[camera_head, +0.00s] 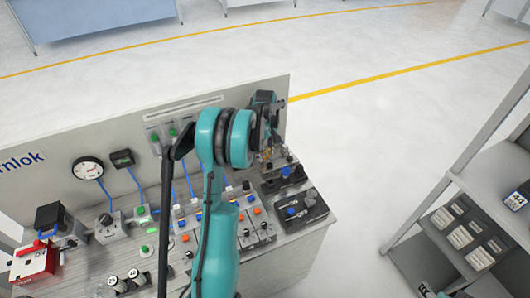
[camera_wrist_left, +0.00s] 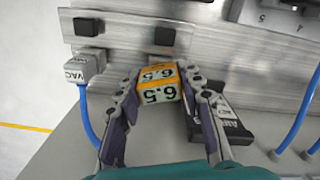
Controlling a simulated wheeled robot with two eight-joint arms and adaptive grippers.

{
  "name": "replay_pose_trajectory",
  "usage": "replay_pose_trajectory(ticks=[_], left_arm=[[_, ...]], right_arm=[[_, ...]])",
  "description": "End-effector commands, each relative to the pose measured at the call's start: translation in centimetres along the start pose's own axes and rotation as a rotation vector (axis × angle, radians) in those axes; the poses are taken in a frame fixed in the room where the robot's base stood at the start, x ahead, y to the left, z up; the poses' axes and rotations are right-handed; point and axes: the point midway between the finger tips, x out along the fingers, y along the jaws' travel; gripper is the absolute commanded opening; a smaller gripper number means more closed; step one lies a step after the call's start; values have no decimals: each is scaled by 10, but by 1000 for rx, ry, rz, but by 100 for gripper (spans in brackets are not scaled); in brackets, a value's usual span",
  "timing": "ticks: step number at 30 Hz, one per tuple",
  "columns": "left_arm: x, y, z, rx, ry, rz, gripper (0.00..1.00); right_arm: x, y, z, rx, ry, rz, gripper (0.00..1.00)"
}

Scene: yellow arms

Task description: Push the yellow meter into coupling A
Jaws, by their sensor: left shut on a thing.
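The yellow meter (camera_wrist_left: 158,88) shows in the left wrist view, with white faces reading "6.5" upside down. My left gripper (camera_wrist_left: 161,82) is shut on it, one finger on each side. The meter is in front of a metal rail with a black square socket (camera_wrist_left: 165,37) just beyond it; I cannot tell whether they touch. Another black socket (camera_wrist_left: 88,27) is to the left. No letter A is readable, so I cannot tell which is coupling A. In the head view my left gripper (camera_head: 266,125) is at the bench's right end, and the meter is mostly hidden.
A white VAC connector (camera_wrist_left: 84,66) with a blue hose is left of the gripper. A black labelled block (camera_wrist_left: 228,124) lies close to the right finger. The bench has an upright back panel (camera_head: 75,130), a gauge (camera_head: 88,169) and several valves. Grey shelving (camera_head: 480,180) stands at right.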

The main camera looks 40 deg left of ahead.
Motion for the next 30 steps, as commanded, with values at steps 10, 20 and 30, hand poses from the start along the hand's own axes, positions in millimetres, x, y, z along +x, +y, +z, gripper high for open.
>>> replay_pose_trajectory(ticks=[10,20,30], left_arm=[[0,0,0,0,-1,-1,61],[0,0,0,0,0,0,61],[-8,0,0,0,0,0,61]], right_arm=[[0,0,0,0,0,0,40],[0,0,0,0,0,0,40],[-5,0,-3,0,0,0,40]])
